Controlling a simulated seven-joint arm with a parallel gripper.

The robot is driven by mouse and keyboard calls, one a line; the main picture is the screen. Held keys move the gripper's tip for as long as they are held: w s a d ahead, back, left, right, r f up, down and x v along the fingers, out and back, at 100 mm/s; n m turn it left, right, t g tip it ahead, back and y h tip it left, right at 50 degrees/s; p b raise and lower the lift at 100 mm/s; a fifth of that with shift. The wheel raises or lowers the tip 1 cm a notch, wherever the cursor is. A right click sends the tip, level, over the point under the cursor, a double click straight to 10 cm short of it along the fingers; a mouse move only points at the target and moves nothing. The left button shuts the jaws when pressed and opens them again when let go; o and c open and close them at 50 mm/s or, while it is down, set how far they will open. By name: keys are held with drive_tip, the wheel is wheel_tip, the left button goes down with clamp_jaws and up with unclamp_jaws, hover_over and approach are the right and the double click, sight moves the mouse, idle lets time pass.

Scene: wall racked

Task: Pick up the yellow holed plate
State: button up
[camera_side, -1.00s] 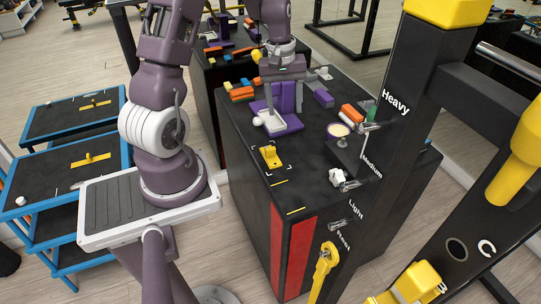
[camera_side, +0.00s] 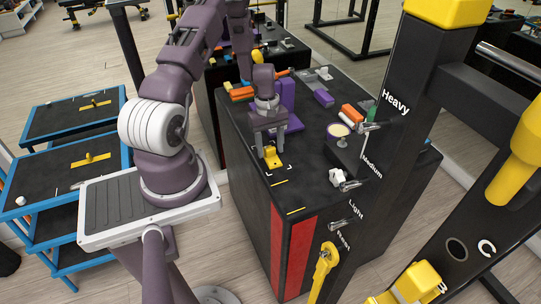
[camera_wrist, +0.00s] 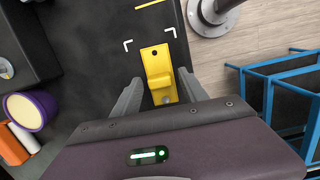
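The yellow holed plate (camera_side: 272,157) lies on the dark top of the cabinet, near its left edge, beside white corner marks. My gripper (camera_side: 268,150) points down over the plate. In the wrist view my gripper (camera_wrist: 160,88) is open, with one finger on each side of the plate's near part and a gap to it. I cannot tell exactly how high the fingertips are.
A purple stand (camera_side: 288,98) is close behind my gripper. A black labelled post (camera_side: 390,120) rises at the cabinet's right side. The cabinet top in front is mostly clear.

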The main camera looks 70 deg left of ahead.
clamp_jaws()
